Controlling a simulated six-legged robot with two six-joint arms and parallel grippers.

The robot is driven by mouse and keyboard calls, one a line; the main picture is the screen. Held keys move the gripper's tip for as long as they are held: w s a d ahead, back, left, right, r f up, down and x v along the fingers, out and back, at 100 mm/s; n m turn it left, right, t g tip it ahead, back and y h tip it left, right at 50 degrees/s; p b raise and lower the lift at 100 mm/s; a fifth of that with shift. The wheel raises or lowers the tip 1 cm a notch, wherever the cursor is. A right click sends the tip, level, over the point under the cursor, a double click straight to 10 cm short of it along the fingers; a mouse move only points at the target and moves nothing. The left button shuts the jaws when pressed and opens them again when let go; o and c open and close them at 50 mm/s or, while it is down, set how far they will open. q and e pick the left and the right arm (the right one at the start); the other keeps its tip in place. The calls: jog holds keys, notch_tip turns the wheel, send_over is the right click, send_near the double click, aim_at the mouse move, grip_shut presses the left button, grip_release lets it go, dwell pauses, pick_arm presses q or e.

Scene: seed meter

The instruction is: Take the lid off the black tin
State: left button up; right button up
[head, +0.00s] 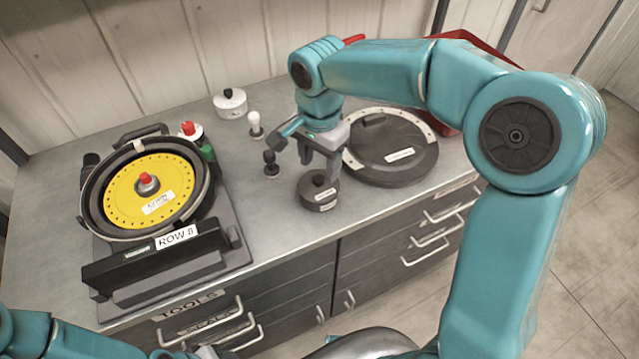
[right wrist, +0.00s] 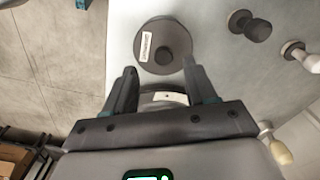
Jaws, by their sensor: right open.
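The black tin (head: 318,197) is a small, round, dark tin with a knobbed lid (head: 319,181) on it and a white label on its side. It stands near the front edge of the bench. In the right wrist view the lid (right wrist: 153,62) shows from above with its round knob (right wrist: 167,54). My right gripper (head: 318,168) is above the tin, pointing down. Its fingers (right wrist: 160,78) are open and apart, with nothing between them; the tin is just beyond the fingertips. My left arm shows at the bottom left, but its gripper is not clearly visible.
A seed meter with a yellow disc (head: 178,188) stands at the left. A large dark round cover (head: 408,165) lies right of the tin. A black-knobbed peg (head: 271,166), a white-knobbed peg (head: 255,127) and a white tin (head: 230,104) stand behind. Bench drawers are in front.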

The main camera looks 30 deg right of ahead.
aim_at(319, 178)
jog(key=f, duration=0.4)
jog(key=shift+w, duration=0.3)
jog(key=shift+s+d+f, duration=0.1)
jog(key=shift+f, duration=0.15)
grip_shut()
